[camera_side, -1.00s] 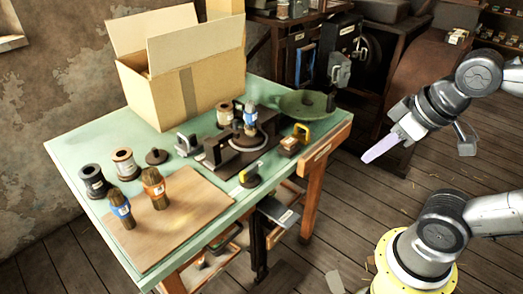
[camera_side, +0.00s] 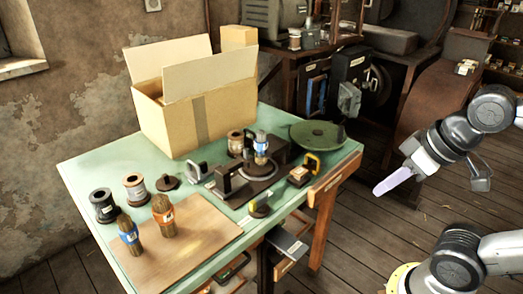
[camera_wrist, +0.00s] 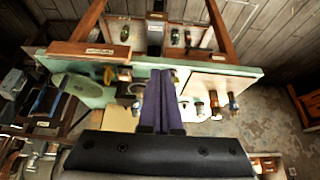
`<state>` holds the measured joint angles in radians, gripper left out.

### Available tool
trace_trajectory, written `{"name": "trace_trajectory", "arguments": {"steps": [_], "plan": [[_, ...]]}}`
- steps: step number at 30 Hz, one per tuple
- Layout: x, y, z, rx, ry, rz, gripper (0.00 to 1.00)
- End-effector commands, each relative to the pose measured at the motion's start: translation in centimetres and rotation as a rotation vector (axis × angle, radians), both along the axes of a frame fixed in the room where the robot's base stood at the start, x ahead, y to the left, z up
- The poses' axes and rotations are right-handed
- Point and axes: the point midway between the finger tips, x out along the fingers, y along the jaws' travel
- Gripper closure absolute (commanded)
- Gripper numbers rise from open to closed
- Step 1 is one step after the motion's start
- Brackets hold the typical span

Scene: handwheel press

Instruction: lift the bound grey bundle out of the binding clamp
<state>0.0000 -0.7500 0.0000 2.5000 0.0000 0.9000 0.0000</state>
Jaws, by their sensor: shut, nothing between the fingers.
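The bound bundle (camera_side: 261,148), brownish grey with a blue band, stands upright at the dark binding clamp (camera_side: 238,184) on the green table. Its lower end is hidden by the clamp parts. Two similar bundles stand on the wooden board: one with a blue band (camera_side: 128,230) and one with an orange-red band (camera_side: 163,215). My gripper (camera_side: 378,190), with lavender fingers, is shut and empty, in the air right of the table and well apart from the clamp. In the wrist view my gripper (camera_wrist: 167,74) covers the middle of the table, and I cannot make out the clamp there.
An open cardboard box (camera_side: 200,115) stands at the table's back. A green dish (camera_side: 317,135) is at the right corner. Free air lies between my gripper and the table.

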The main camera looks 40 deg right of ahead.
Motion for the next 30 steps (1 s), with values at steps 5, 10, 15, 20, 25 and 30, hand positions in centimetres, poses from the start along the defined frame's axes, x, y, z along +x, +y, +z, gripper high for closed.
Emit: {"name": "trace_trajectory", "arguments": {"steps": [5,10,15,20,25,30], "plan": [[0.0,0.0,0.0,0.0,0.0,0.0,1.0],[0.0,0.0,0.0,0.0,0.0,0.0,1.0],[0.0,0.0,0.0,0.0,0.0,0.0,0.77],[0.0,0.0,0.0,0.0,0.0,0.0,0.48],[0.0,0.0,0.0,0.0,0.0,0.0,0.17],[0.0,0.0,0.0,0.0,0.0,0.0,0.13]]}}
